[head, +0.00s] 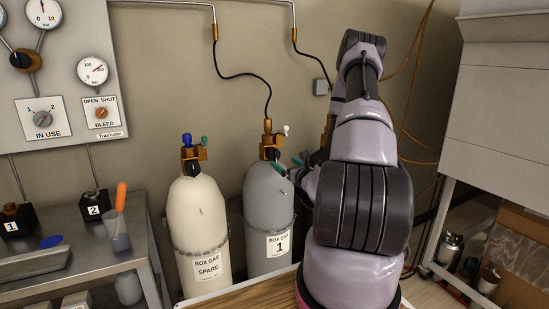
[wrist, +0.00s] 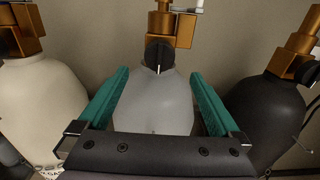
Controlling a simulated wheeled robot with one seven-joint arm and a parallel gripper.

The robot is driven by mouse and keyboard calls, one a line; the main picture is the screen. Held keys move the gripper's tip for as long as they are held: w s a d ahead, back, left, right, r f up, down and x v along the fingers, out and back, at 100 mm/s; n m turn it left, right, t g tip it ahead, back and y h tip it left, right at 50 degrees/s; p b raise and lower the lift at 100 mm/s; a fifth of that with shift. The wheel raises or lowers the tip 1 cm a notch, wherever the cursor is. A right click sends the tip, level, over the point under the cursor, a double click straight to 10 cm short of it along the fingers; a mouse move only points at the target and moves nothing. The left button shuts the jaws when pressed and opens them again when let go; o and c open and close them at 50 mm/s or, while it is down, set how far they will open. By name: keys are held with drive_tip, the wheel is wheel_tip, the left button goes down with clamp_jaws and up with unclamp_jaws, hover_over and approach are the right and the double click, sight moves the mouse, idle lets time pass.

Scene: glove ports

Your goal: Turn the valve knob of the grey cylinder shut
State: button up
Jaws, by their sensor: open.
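The grey cylinder (head: 268,205), labelled BOX GAS 1, stands against the wall right of the cream one. Its rounded shoulder (wrist: 153,104) fills the middle of the wrist view. Its brass valve (wrist: 164,22) rises above, with the round black valve knob (wrist: 160,50) facing my wrist camera. A white mark on the knob points down. My gripper (wrist: 160,74) is open and empty, with teal fingers to either side of the knob's line. The knob appears beyond the fingertips, apart from both. In the head view my arm hides much of my gripper (head: 291,165).
The cream spare cylinder (head: 202,226) stands close on the left. A black cylinder (wrist: 263,112) with a brass valve is close on the right in the wrist view. A gauge panel (head: 66,75) hangs at left above a metal bench (head: 85,262). A black hose (head: 245,74) runs down to the grey cylinder's valve.

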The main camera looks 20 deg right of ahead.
sight(276, 156)
drive_tip(key=w, duration=0.8)
drive_tip(key=shift+a, duration=0.15)
drive_tip(key=shift+c, duration=0.3)
drive_tip(key=c, duration=1.3)
